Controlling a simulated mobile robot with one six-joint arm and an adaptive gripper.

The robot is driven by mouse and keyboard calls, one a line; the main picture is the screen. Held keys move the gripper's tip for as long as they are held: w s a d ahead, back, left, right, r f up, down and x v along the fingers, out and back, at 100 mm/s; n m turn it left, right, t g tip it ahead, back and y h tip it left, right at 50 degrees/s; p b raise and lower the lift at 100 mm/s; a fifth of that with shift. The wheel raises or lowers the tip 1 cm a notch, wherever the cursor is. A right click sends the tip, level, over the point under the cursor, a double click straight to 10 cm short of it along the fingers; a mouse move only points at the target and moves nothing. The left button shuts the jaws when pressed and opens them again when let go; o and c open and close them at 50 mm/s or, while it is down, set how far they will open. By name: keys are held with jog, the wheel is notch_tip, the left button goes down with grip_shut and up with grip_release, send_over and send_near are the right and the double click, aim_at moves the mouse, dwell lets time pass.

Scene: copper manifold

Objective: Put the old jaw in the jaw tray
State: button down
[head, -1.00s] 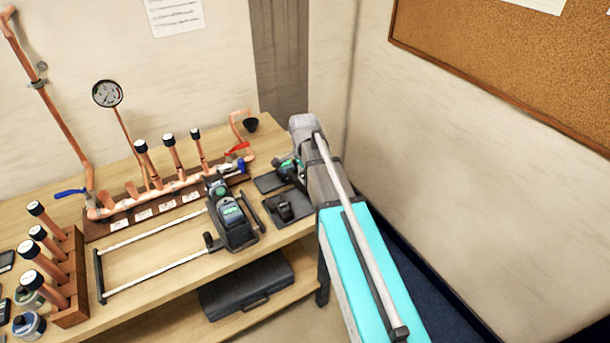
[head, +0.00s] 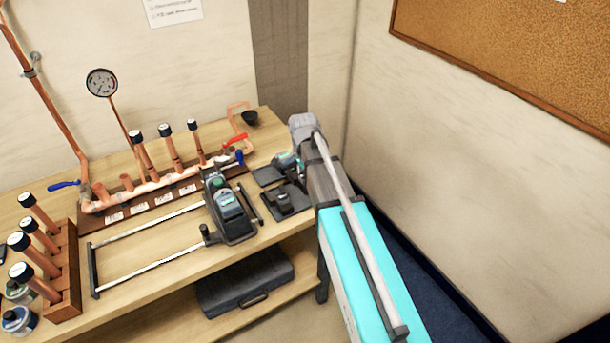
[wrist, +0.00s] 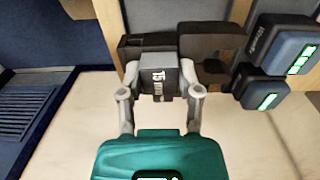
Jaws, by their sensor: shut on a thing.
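My gripper (wrist: 161,88) is shut on a dark grey block marked "15" (wrist: 158,78), which I take to be the old jaw. In the wrist view its two grey fingers hold the block from both sides. In the head view my gripper (head: 286,160) is at the right end of the bench, mostly covering what it holds. Two dark flat pieces lie below and beside it: a black plate (head: 268,177) and another with a black block on it (head: 284,203). I cannot tell for certain which is the jaw tray.
A press tool with a lit green display (head: 228,205) lies left of the dark plates. A metal frame with white rods (head: 150,268) lies before the copper manifold (head: 145,190). A wooden rack (head: 66,290) holds capped pipes. A dark case (head: 245,285) sits on the lower shelf.

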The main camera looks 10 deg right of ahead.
aim_at(304, 186)
jog(key=shift+f+b, duration=0.45)
jog(key=shift+f, duration=0.2)
jog(key=shift+f+b, duration=1.8)
jog(key=shift+f, duration=0.05)
dwell(1.8)
jog(key=shift+c, duration=1)
grip_release()
jog(key=shift+s, duration=0.1)
jog(key=shift+o, duration=1)
jog(key=shift+r, duration=0.2)
jog(key=shift+r+p, duration=3.85)
jog(key=shift+p, duration=0.15)
